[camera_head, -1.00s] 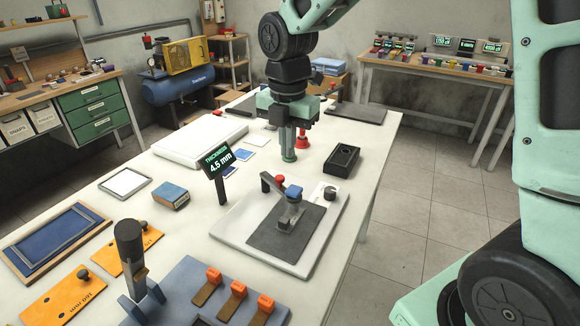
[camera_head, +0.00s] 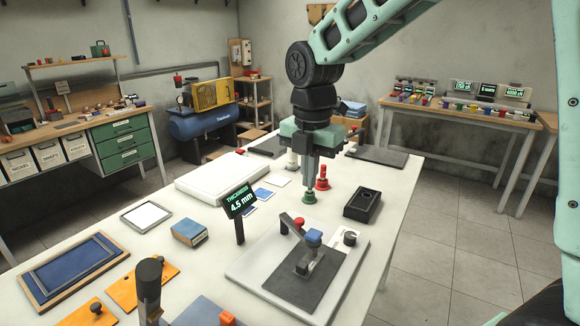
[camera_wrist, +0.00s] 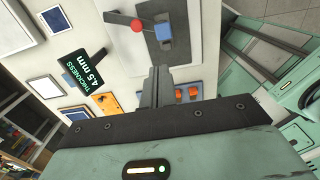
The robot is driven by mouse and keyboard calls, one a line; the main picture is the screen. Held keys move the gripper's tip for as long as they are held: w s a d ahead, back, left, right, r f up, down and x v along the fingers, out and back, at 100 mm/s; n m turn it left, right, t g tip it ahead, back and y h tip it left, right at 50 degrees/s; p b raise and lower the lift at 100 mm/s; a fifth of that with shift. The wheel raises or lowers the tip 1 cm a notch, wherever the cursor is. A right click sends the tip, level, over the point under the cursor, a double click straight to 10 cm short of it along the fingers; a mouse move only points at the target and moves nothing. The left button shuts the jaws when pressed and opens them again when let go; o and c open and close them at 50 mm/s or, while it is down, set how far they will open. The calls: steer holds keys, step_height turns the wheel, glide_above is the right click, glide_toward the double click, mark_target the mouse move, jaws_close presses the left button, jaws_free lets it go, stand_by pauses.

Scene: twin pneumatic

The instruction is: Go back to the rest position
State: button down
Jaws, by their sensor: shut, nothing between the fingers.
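My gripper (camera_head: 310,182) points straight down over the white table (camera_head: 402,200), its fingers together and empty. The fingers also show in the wrist view (camera_wrist: 157,88), shut above the table. In the head view a green knobbed piece (camera_head: 309,197) stands just below and behind the fingertips; they look clear of it, but the gap is hard to judge. A red knobbed piece (camera_head: 322,182) stands just right of them.
A thickness display (camera_head: 240,202) reading 4.5 mm stands upright near the middle. A compressor (camera_head: 200,122) and side benches stand behind.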

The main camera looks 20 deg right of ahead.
steer(key=s+a+f+m, duration=0.2)
steer(key=s+m, duration=0.3)
steer(key=s, duration=0.3)
steer(key=s+a+f+m, duration=0.2)
steer(key=s+a+m, duration=0.2)
steer(key=s+m, duration=0.2)
steer(key=s+a+f+m, duration=0.2)
steer(key=s+a+m, duration=0.2)
steer(key=s, duration=0.6)
steer(key=shift+s+m+y, duration=0.3)
steer(key=shift+m, duration=0.9)
